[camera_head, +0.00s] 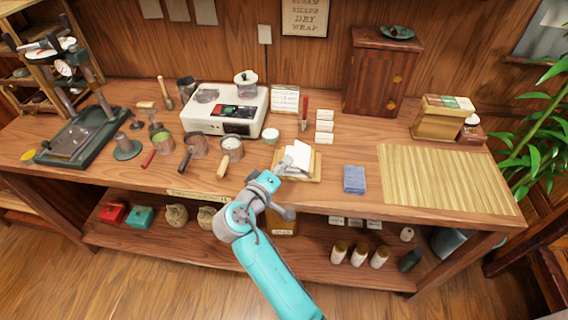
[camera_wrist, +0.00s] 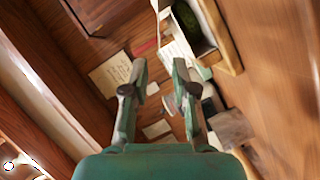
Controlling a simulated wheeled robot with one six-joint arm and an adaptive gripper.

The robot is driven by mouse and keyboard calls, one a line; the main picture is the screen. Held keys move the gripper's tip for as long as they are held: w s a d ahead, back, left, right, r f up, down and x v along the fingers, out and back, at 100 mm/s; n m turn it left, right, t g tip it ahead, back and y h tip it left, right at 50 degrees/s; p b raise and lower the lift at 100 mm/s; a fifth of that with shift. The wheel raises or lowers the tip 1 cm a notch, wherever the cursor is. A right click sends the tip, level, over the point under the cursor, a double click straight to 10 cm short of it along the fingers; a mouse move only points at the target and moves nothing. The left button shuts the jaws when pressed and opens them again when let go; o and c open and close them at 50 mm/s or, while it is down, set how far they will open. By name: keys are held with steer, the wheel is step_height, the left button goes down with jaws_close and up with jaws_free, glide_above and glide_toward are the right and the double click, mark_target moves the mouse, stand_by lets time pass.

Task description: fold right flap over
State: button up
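A white paper wrapper (camera_head: 299,156) with a raised flap lies on a small wooden board (camera_head: 315,176) near the front middle of the table. In the wrist view, the wrapper's white paper (camera_wrist: 174,42) shows at the top with a dark green tea cake (camera_wrist: 187,18) in it, and the board's edge (camera_wrist: 228,50) is beside it. My gripper (camera_wrist: 159,78) is open with nothing between its fingers. In the head view it is at the board's left front side, partly hidden by my wrist. Whether a finger touches the paper I cannot tell.
A white scale (camera_head: 225,112) and several handled cups stand to the left. A blue block (camera_head: 354,179) and a slatted mat (camera_head: 445,178) are to the right.

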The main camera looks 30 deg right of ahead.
mark_target(302, 155)
steer(key=shift+a, duration=0.15)
steer(key=shift+c, duration=1.4)
steer(key=v, duration=0.5)
steer(key=x, duration=1)
steer(key=shift+w+d, duration=0.1)
steer(key=shift+d, duration=0.2)
jaws_close()
